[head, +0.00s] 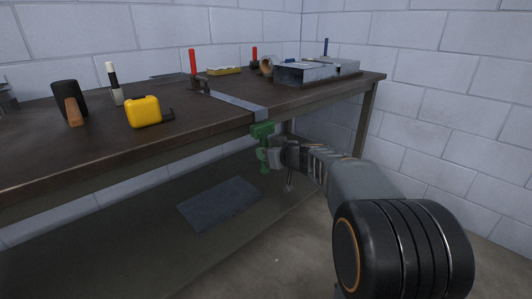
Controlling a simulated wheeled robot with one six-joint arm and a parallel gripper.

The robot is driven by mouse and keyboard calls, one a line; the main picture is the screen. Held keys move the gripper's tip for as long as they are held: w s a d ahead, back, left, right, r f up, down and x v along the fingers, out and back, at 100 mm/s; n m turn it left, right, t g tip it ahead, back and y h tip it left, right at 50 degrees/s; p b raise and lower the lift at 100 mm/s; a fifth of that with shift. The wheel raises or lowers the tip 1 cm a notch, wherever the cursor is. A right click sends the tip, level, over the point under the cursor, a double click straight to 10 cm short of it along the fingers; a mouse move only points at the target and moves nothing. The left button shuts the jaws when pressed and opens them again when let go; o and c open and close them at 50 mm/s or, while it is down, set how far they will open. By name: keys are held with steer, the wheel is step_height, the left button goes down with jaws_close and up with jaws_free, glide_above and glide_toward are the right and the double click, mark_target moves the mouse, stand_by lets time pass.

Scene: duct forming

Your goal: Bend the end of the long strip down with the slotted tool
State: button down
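The long strip (240,103) is a flat grey metal piece lying on the bench top. It runs from near a red-handled clamp (194,72) to the front edge. The slotted tool (263,130) is green and upright at that edge, right at the strip's end. The strip's end and the tool's slot cannot be made out, so I cannot tell whether the end is in the slot. My gripper (268,156) reaches in from the right, below the bench top, and appears shut on the tool's stem. Its fingertips are small and partly hidden.
The dark bench top (60,150) holds a black mallet (68,98), a yellow tape measure (143,111), a marker-like tool (114,85) and a metal duct piece (300,73). A grey sheet (220,203) lies on the lower shelf. Floor in front is clear.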

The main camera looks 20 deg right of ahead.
steer(key=shift+f, duration=0.25)
steer(key=shift+f, duration=0.75)
stand_by(0.4)
steer(key=s+d, duration=0.2)
steer(key=s, duration=0.3)
steer(key=shift+s+d, duration=0.25)
steer(key=shift+s, duration=0.05)
stand_by(0.6)
steer(key=s+a+f+n+g+y+p, duration=0.2)
steer(key=a+f+n+y+p, duration=0.15)
steer(key=f, duration=0.55)
steer(key=s+a+f+n+g+y+p, duration=0.1)
steer(key=a+f+n+g+y+p, duration=0.2)
steer(key=f, duration=0.5)
step_height(320, 180, up, 31)
steer(key=p, duration=3.6)
steer(key=shift+a+h, duration=0.35)
steer(key=shift+a, duration=0.05)
